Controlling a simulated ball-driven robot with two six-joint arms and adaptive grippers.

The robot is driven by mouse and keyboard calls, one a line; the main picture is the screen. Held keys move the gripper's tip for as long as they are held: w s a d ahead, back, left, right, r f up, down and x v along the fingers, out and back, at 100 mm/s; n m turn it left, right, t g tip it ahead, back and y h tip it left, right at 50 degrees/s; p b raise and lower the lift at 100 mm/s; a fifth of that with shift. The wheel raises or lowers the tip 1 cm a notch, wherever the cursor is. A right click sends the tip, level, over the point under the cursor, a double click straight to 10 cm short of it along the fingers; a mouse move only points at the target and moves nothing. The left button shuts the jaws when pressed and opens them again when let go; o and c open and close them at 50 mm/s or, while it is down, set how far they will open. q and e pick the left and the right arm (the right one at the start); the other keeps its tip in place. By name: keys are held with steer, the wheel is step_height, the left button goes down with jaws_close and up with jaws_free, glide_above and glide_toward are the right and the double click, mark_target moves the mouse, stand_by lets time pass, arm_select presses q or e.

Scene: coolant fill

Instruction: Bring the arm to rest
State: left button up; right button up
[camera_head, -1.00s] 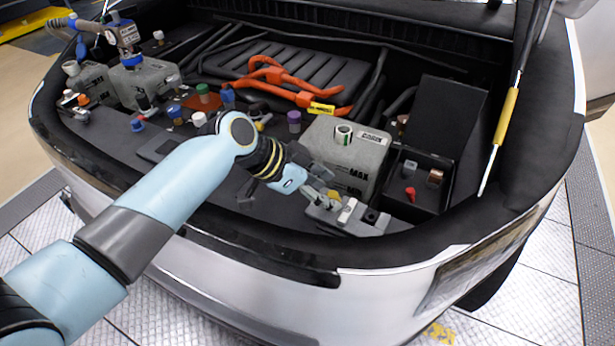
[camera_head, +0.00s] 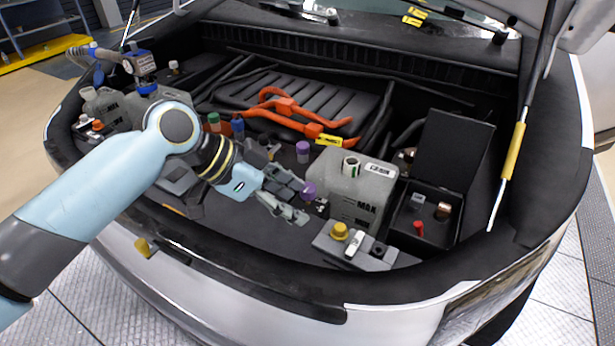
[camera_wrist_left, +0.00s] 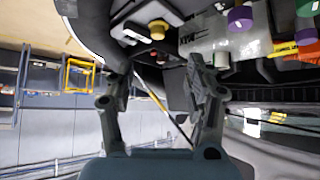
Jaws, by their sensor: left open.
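My left gripper (camera_head: 297,203) is open and empty in the head view, above the front part of the engine bay, left of the translucent grey reservoir (camera_head: 350,190). In the left wrist view its two fingers (camera_wrist_left: 155,95) stand apart with nothing between them. The arm (camera_head: 90,190) reaches in from the left over the car's front edge. A grey block (camera_head: 370,258) with a yellow cap (camera_head: 340,231) sits to the right of the gripper; the yellow cap also shows in the left wrist view (camera_wrist_left: 157,28). My right gripper does not show.
A purple cap (camera_head: 308,190) lies close by the fingertips. An open black box (camera_head: 425,235) with small parts stands at the right. Orange cables (camera_head: 290,108) cross the middle. A yellow-sleeved prop rod (camera_head: 513,150) rises at the right. Another reservoir (camera_head: 150,103) stands at the left.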

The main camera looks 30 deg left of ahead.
arm_select(q)
steer(key=s+n+y, duration=0.1)
steer(key=s, duration=0.2)
steer(key=s+n+y, duration=0.1)
steer(key=s, duration=0.2)
steer(key=s+a+n+g+y, duration=0.1)
steer(key=s, duration=0.2)
steer(key=shift+s+f, duration=0.1)
steer(key=shift+f, duration=0.25)
steer(key=s+a+r+n+y, duration=0.4)
steer(key=s+a+n, duration=0.1)
steer(key=s, duration=0.4)
step_height(320, 180, down, 35)
steer(key=s+a+n+g+b, duration=0.1)
steer(key=s+a+g+b, duration=0.15)
steer(key=b, duration=0.55)
steer(key=s+a+f+g+b, duration=0.1)
steer(key=s+f+b, duration=0.5)
steer(key=s+f, duration=1.2)
step_height(320, 180, down, 4)
steer(key=shift+s+f+y+b, duration=0.25)
steer(key=shift+s+y+b, duration=0.05)
steer(key=shift+s+b, duration=0.1)
